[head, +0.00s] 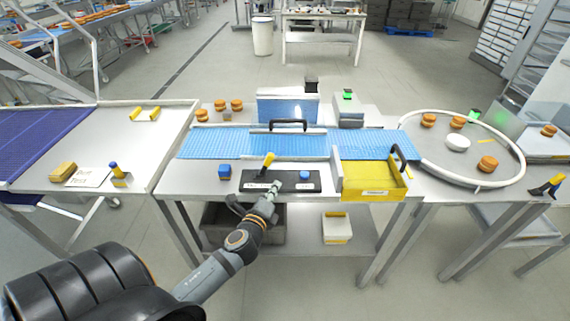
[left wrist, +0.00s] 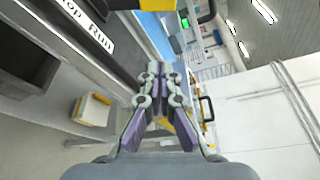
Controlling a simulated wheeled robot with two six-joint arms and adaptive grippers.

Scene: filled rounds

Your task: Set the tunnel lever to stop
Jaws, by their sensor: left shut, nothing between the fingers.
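The lever (head: 267,162) has a yellow handle and stands on a black panel (head: 252,176) at the front of the middle table. It tilts a little to the right in the head view. A white label reading "Stop Run" (left wrist: 88,25) shows in the left wrist view, with a yellow piece, probably the handle, cut off at the top edge. The tunnel (head: 287,108), a blue-fronted box, stands behind the lever over the blue belt. My left gripper (head: 272,190) is shut and empty, just in front of the panel and below the handle. The right gripper is not visible.
A yellow tray (head: 372,182) with a black handle is further right. A round ring table (head: 482,181) carries several orange rounds.

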